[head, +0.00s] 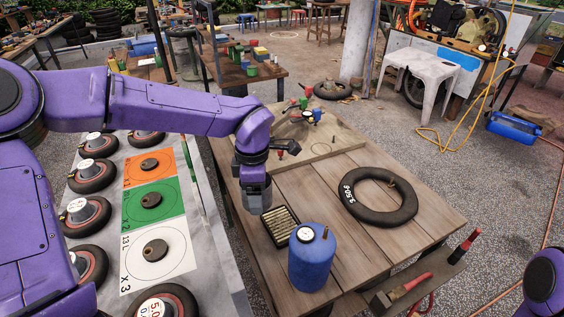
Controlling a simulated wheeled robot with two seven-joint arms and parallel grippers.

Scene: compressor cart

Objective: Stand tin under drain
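My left arm reaches in from the left over the wooden table. Its gripper (257,207) points down above the table's left part, beside a shallow tray. Its fingers cannot be made out, so whether it is open or holds something is unclear. I cannot pick out a tin or a drain with certainty. A blue cylinder with a white-faced gauge on top (312,262) stands upright on the table, right of and nearer than my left gripper. My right gripper is out of view; only a purple arm part shows at bottom right.
A black tyre ring (379,216) lies on the wooden table (330,178). The tray (280,226) holds small parts. A board with coloured panels (150,205) and several gauge-topped wheels stands left. A white plastic table (424,66), yellow hose (432,141) and blue crate (514,124) are behind right.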

